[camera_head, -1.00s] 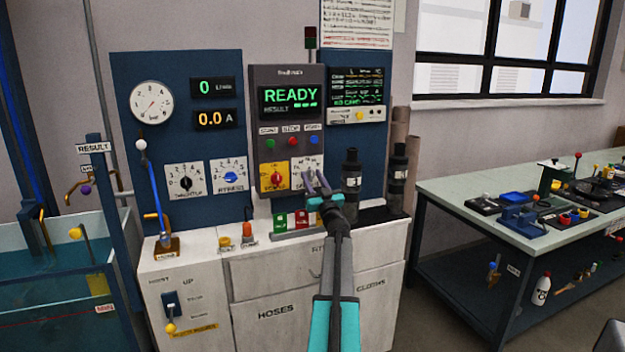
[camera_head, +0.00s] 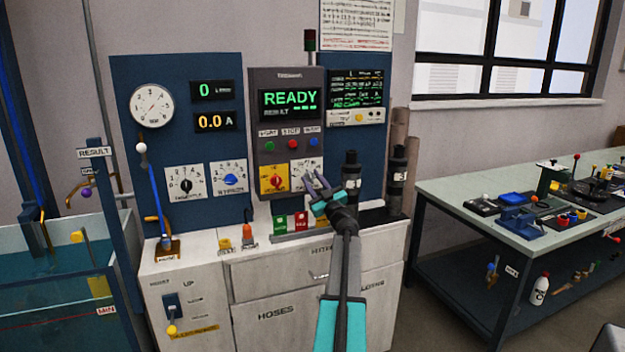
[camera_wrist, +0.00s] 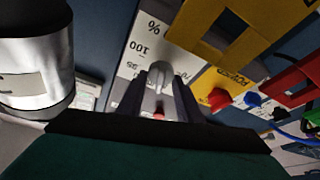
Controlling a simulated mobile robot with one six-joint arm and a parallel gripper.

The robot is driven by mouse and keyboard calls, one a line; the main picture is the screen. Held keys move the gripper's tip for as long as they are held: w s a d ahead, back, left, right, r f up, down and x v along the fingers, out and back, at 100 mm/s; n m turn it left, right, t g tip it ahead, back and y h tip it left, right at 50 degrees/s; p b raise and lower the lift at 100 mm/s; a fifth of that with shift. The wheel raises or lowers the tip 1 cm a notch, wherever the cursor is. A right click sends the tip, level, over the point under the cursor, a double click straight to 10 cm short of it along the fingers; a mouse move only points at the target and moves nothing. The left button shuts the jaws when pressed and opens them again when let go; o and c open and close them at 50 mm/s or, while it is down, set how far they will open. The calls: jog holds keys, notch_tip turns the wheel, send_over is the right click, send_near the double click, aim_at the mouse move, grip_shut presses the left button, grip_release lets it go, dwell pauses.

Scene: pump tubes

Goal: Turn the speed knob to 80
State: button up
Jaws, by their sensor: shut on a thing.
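In the head view the white dial plate (camera_head: 301,167) is on the grey control panel, right of the yellow plate with a red knob. My gripper (camera_head: 314,182) reaches it from below and hides most of the knob. The knob's pointer reading cannot be made out.
A red knob on a yellow plate (camera_head: 275,181) is close on the left. Dark cylinders (camera_head: 351,176) stand close on the right. Green and red switches (camera_head: 290,222) are below. The display (camera_head: 290,102) reads READY.

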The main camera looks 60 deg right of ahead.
jog(key=shift+s+n+y+p, duration=0.1)
jog(key=shift+n+y+p, duration=0.2)
jog(key=shift+n+y, duration=0.85)
jog(key=shift+n+h, duration=0.35)
jog(key=o, duration=1)
jog(key=shift+o, duration=0.2)
jog(key=b+v, duration=0.1)
jog(key=v, duration=1.2)
jog(key=shift+s+f, duration=0.3)
jog(key=shift+f, duration=0.05)
